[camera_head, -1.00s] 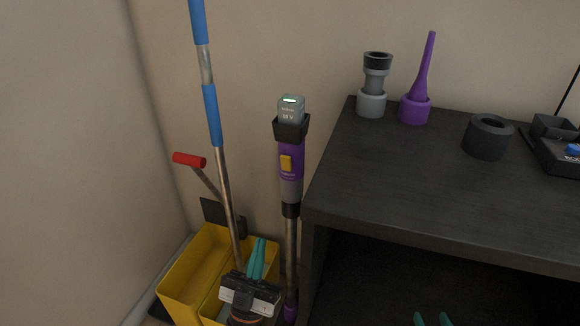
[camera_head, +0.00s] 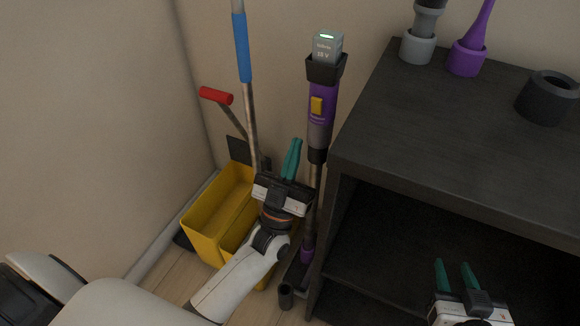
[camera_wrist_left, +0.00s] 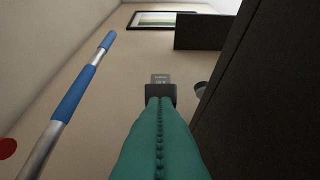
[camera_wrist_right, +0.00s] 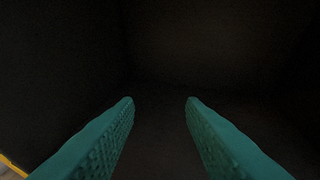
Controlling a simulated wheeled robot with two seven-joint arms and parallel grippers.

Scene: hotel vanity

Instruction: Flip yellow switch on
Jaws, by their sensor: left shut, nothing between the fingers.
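The yellow switch (camera_head: 316,106) is on the front of the purple stick vacuum (camera_head: 321,92), which stands upright against the wall beside the dark shelf. A grey battery with a green light (camera_head: 327,46) tops the vacuum; it also shows in the left wrist view (camera_wrist_left: 160,79). My left gripper (camera_head: 295,145) is shut and empty, its teal fingers pointing up, below and a little left of the switch in the head view. The switch is hidden in the left wrist view. My right gripper (camera_head: 456,264) is open and empty in front of the shelf's dark opening.
A yellow mop bucket (camera_head: 207,213) with a red-handled lever (camera_head: 216,96) and a blue-gripped pole (camera_head: 242,48) stand left of the vacuum. The dark shelf (camera_head: 420,130) is close on the right, with grey, purple and black attachments on top.

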